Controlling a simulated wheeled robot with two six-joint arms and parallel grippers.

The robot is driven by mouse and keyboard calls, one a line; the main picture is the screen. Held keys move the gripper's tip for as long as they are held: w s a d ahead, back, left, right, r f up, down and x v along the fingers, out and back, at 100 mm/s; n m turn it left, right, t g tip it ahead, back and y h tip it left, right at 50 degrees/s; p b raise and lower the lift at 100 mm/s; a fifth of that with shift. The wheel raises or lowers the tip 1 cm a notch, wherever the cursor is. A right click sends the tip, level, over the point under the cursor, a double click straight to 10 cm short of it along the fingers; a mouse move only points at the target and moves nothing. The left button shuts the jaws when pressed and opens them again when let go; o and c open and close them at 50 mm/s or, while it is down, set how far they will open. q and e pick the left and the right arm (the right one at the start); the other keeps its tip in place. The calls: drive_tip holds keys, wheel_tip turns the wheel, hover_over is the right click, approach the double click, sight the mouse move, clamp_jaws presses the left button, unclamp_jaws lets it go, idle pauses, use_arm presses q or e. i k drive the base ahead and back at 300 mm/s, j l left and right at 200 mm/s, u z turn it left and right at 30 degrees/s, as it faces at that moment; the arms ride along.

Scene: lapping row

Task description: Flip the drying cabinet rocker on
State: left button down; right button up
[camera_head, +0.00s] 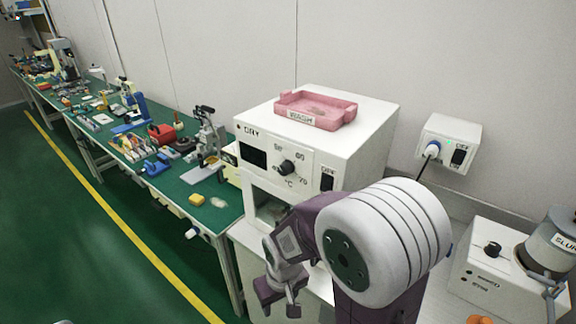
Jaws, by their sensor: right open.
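The drying cabinet (369,133) is a white box marked DRY, with a dark display and a black dial (287,168) on its front. Its rocker (327,178) is a small dark switch with a label above it, at the right of the front panel. I cannot tell which way the rocker is tipped. My right gripper (279,300) is open and empty, in front of the cabinet, below and left of the rocker, and apart from it. My right arm's large joint hides the cabinet's lower right. My left gripper is not in view.
A pink tray (315,121) marked WASH lies on the cabinet. A wall box (449,130) with a plug and another dark rocker (459,156) is to the right. A lapping machine (484,273) stands at lower right. Green benches (222,192) with several tools run left.

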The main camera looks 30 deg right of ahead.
sight(326, 182)
drive_tip(key=z, duration=1.45)
drive_tip(key=i+l+z, duration=0.15)
drive_tip(key=l, duration=0.25)
drive_tip(key=i, duration=0.1)
